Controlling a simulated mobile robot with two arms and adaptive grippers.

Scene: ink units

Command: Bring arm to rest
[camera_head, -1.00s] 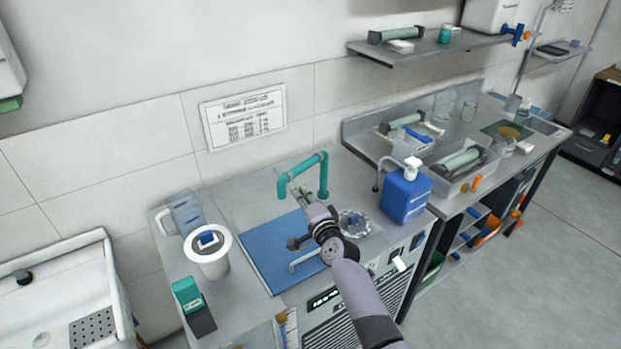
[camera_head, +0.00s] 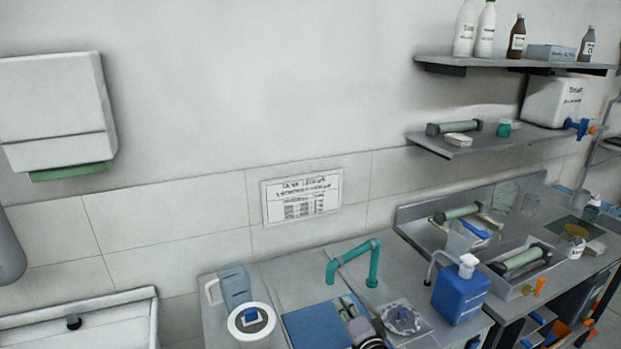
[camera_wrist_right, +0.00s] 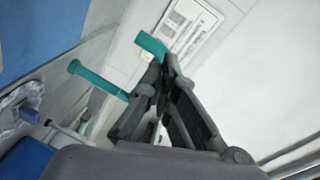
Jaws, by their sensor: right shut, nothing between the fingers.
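My right gripper (camera_head: 345,308) shows at the bottom of the head view, over the blue mat (camera_head: 310,328) on the counter. It is shut and empty. In the right wrist view its dark fingers (camera_wrist_right: 163,75) meet at their tips, with the teal faucet (camera_wrist_right: 98,78) behind them. In the head view the faucet (camera_head: 374,262) rises just behind the gripper. My left gripper is not in view.
A white round container (camera_head: 251,322) and a clear jug (camera_head: 233,286) stand left of the mat. A blue pump bottle (camera_head: 460,292) stands to the right. Trays with rollers (camera_head: 522,260) and shelves (camera_head: 477,142) are farther right. A sink (camera_head: 125,320) is at lower left.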

